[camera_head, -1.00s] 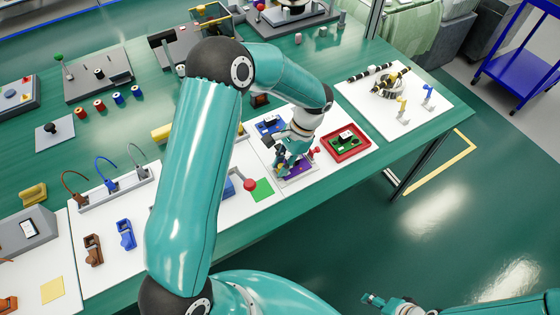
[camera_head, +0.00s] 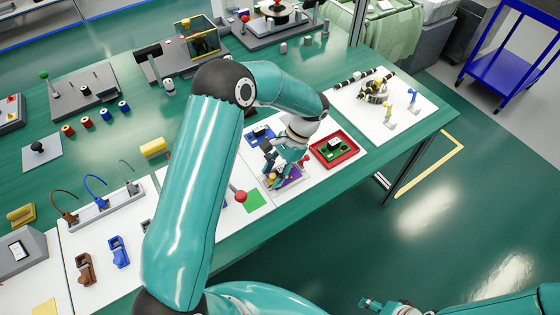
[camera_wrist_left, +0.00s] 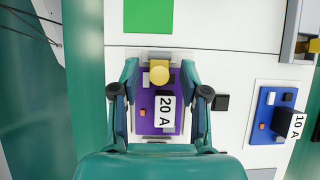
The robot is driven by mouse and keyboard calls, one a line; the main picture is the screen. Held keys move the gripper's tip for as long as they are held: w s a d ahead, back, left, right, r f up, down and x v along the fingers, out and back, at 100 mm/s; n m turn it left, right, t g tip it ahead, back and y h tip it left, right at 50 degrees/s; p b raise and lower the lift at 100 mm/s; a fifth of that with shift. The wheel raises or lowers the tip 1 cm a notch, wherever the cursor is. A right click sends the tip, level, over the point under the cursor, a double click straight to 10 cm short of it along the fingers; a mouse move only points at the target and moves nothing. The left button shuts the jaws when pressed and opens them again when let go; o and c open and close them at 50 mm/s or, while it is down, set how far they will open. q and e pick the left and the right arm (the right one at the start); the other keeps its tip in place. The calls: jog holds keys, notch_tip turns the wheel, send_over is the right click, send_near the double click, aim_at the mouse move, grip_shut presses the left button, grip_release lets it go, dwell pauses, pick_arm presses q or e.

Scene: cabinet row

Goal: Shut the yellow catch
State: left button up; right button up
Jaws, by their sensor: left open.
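My left gripper (camera_head: 276,172) is open and low over a purple plate (camera_head: 291,177) on the white board. In the left wrist view, its fingers (camera_wrist_left: 160,72) stand on either side of the purple plate (camera_wrist_left: 145,121), around a round yellow knob (camera_wrist_left: 159,73) and a block marked 20 A (camera_wrist_left: 165,112). No contact with the knob is clear. In the head view the gripper largely hides this spot. A small yellow lever on a white stand (camera_head: 389,106) is at the right end of the table. My right gripper (camera_head: 372,304) is at the bottom edge, away from the table.
A red tray (camera_head: 352,151) with a green inside lies right of the left gripper. A blue plate with a 10 A block (camera_wrist_left: 281,116) is beside the purple one. A blue lever on a stand (camera_head: 412,98) is near the yellow lever. A green square (camera_wrist_left: 151,16) is bare.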

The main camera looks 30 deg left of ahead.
pick_arm(q)
jog(key=v, duration=1.1)
jog(key=shift+w+r, duration=0.15)
jog(key=shift+r, duration=0.15)
